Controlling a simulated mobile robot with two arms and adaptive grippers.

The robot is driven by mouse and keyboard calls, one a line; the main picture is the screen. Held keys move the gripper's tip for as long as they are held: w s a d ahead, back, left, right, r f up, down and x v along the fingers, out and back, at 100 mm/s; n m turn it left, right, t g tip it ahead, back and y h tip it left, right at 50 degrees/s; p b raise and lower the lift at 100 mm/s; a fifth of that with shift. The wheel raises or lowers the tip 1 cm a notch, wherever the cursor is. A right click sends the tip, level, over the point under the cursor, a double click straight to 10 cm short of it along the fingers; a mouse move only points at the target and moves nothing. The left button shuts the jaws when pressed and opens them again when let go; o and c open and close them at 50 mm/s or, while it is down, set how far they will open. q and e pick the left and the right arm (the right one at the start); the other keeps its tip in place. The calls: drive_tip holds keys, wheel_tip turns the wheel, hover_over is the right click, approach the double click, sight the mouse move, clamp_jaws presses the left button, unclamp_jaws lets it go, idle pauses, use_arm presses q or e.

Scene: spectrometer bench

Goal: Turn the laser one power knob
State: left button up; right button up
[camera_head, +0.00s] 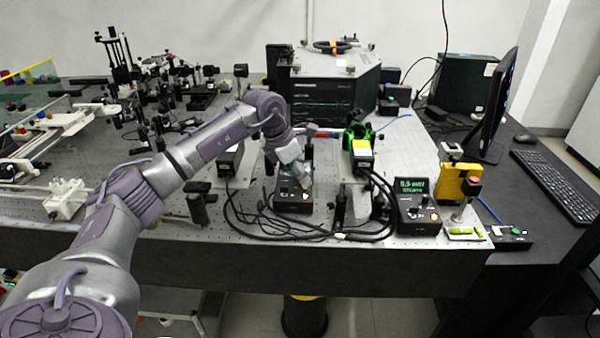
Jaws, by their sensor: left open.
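My left arm reaches in from the lower left across the optical table. My left gripper (303,178) is open and points down over a small black control box (292,208) near the table's front edge. The gripper covers the upper part of this box, and I cannot make out its power knob or whether the fingers touch it. A second black control box (418,215) with a lit green display stands further right. I cannot read which box belongs to laser one. My right gripper is not in view.
Black cables (290,232) loop along the table front between the two boxes. A green-and-black laser head (358,150) stands behind them. A yellow device (457,182), monitor (497,100) and keyboard (560,185) are at right. Dense optics (165,85) fill the back left.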

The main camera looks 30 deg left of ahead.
use_arm(q)
drive_tip(key=shift+c, duration=0.3)
clamp_jaws()
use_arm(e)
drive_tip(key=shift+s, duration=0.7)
use_arm(q)
drive_tip(key=shift+m, duration=0.3)
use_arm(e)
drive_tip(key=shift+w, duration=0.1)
use_arm(q)
drive_tip(key=shift+w+m+h, duration=0.1)
drive_tip(key=shift+m+h, duration=0.3)
drive_tip(key=shift+m, duration=0.4)
drive_tip(key=m+g, duration=0.1)
drive_tip(key=m, duration=0.1)
drive_tip(key=m+g+h, duration=0.1)
drive_tip(key=m, duration=0.2)
drive_tip(key=shift+w+a, duration=0.15)
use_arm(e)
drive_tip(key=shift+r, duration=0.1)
use_arm(q)
drive_tip(key=shift+m, duration=0.4)
